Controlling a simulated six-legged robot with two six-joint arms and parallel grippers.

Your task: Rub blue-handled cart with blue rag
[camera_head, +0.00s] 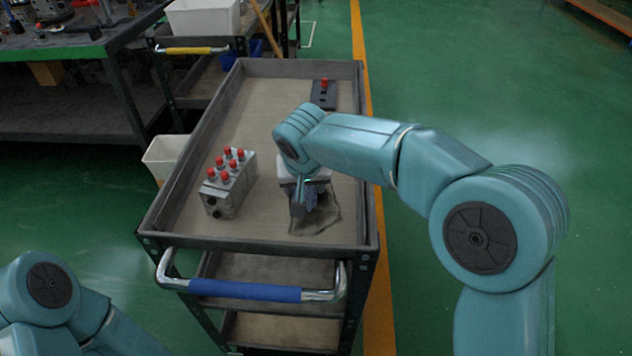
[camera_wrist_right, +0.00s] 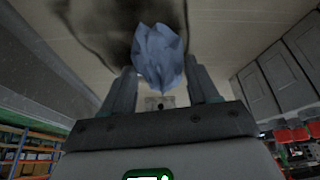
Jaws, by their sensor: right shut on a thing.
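The blue-handled cart (camera_head: 262,92) stands in front of me, its blue handle grip (camera_head: 245,291) on the near side. My right gripper (camera_head: 304,200) is over the near right part of its top tray, pointing down. It is shut on the crumpled blue rag (camera_wrist_right: 158,58), held between the two fingers in the right wrist view. In the head view the rag (camera_head: 324,194) is partly hidden by the gripper. A dark smudge (camera_head: 318,222) marks the tray floor beside and under the rag. Whether the rag touches the floor is hard to tell. My left arm shows at the lower left, its gripper outside the picture.
A grey valve block with several red caps (camera_head: 228,184) stands on the tray left of my right gripper. A dark block with a red button (camera_head: 323,93) is at the far right corner. Raised rims surround the tray. A yellow-handled cart (camera_head: 191,50) stands behind left.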

